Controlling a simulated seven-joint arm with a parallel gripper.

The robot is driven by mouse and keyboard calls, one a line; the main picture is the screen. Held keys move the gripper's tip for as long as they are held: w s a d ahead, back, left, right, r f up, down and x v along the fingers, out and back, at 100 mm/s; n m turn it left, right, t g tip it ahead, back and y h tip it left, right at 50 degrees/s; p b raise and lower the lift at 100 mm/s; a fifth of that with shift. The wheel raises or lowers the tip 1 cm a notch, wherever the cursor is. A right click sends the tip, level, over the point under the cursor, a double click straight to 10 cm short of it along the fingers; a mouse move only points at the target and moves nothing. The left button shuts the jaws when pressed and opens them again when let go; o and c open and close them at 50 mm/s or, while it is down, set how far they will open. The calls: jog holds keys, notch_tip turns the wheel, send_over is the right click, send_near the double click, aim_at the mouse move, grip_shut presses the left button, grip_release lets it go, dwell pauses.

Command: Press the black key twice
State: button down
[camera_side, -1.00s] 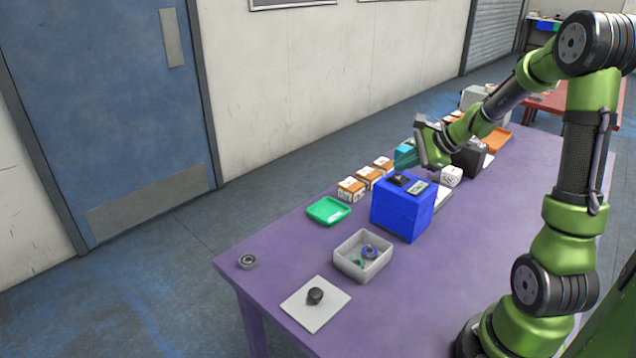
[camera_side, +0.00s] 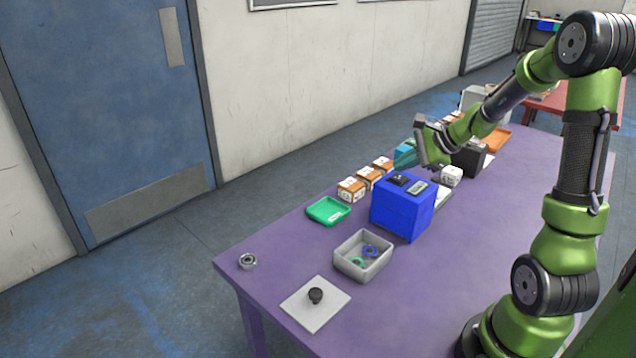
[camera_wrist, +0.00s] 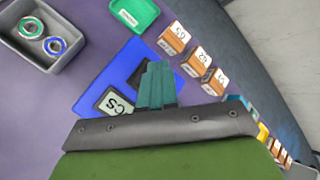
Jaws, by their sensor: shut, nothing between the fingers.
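The blue box (camera_side: 402,215) stands on the purple table. On its top are a black key (camera_side: 399,180) and a grey display (camera_side: 417,187). In the wrist view the display (camera_wrist: 114,102) reads "CS", and the black key (camera_wrist: 137,74) is partly hidden behind my fingers. My gripper (camera_side: 400,164) is above the far side of the blue box, with its teal fingers pointing down. The fingers (camera_wrist: 156,68) are shut together and empty. They appear above the key; I cannot see contact.
Small orange-and-white boxes (camera_side: 351,190) line the table's far edge beside a green tray (camera_side: 328,211). A grey bin (camera_side: 341,262) with rings stands in front of the blue box.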

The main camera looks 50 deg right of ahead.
aim_at(402, 178)
jog(key=shift+f, duration=0.1)
jog(key=shift+f, duration=0.35)
jog(key=shift+f, duration=0.45)
dwell(1.0)
jog(key=shift+r, duration=0.9)
jog(key=shift+r, duration=2.5)
dwell(0.5)
